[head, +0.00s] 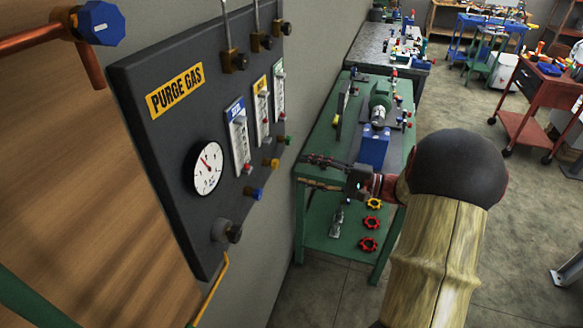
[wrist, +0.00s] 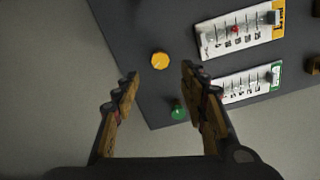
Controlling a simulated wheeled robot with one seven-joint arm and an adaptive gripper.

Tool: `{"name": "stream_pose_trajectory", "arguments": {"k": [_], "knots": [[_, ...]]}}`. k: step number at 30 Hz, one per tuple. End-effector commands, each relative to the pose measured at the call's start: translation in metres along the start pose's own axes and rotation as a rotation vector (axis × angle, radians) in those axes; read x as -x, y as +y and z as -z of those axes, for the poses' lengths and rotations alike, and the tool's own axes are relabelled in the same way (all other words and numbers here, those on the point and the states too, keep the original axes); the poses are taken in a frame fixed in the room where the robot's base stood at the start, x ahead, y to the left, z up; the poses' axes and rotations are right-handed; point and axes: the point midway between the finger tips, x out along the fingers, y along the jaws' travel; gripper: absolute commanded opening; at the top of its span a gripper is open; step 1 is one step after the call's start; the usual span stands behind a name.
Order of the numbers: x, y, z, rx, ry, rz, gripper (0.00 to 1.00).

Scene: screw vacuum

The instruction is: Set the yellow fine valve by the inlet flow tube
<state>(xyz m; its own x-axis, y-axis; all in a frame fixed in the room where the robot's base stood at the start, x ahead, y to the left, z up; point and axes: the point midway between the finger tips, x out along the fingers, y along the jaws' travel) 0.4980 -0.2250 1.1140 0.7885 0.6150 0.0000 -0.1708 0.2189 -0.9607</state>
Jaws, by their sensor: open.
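The yellow fine valve (head: 271,163) is a small round knob on the dark purge gas panel (head: 150,130), below the yellow-labelled flow tube (head: 262,110). In the wrist view the yellow valve (wrist: 160,60) lies just beyond the fingertips, roughly between them. The yellow-labelled tube (wrist: 238,32) is to its upper right, with a red float in it. My gripper (head: 307,171) is open and empty, to the right of the valve in the head view. In the wrist view my gripper (wrist: 160,78) has its fingers spread, apart from the knob.
The green valve (wrist: 178,110) sits close to the right finger, below the green-labelled tube (wrist: 250,84). A blue valve (head: 254,193), a gauge (head: 208,167) and a blue-labelled tube (head: 239,138) are further along the panel. A green bench (head: 330,120) stands behind my gripper.

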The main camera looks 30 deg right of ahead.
Motion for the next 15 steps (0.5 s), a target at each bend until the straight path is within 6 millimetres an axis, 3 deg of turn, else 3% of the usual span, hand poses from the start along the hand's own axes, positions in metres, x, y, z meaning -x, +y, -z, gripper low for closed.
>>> {"name": "stream_pose_trajectory", "arguments": {"k": [6,15], "knots": [[0.020,0.000,0.000,0.000,0.000,0.000,0.43],[0.022,0.000,0.000,0.000,0.000,0.000,0.43]]}}
